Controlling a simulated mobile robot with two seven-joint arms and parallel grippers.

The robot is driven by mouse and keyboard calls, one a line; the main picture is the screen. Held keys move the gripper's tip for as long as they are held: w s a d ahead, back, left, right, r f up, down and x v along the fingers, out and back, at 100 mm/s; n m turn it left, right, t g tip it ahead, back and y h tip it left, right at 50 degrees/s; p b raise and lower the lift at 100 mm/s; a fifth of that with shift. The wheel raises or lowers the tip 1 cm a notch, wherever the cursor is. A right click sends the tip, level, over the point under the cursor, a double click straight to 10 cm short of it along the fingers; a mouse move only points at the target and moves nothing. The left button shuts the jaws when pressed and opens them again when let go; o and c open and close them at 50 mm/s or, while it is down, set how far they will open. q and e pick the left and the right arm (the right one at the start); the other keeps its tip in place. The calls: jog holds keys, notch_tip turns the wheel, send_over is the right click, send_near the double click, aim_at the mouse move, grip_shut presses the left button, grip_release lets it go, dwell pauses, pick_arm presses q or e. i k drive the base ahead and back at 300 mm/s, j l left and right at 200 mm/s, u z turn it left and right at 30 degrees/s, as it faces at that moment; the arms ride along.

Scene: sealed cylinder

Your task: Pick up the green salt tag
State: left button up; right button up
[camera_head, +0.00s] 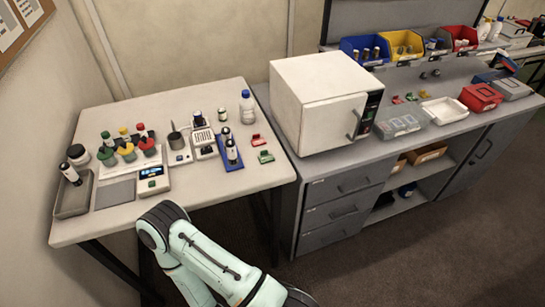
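A small green tag (265,157) lies flat on the white table, near its right edge. A red tag (258,140) lies just behind it. No lettering on either can be read. Small green (409,97) and red (397,100) pieces also lie on the grey counter to the right; I cannot tell whether they are tags. Part of one of my arms shows at the bottom, in front of the table. Neither of my grippers is in view.
A blue rack (224,158) with dark bottles stands left of the green tag, and a clear blue-capped bottle (246,106) stands behind the tags. A white oven-like box (310,100) stands on the counter (340,158) to the right. The table's front right area is clear.

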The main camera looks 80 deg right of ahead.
aim_at(265, 158)
jog(key=z, duration=2.8)
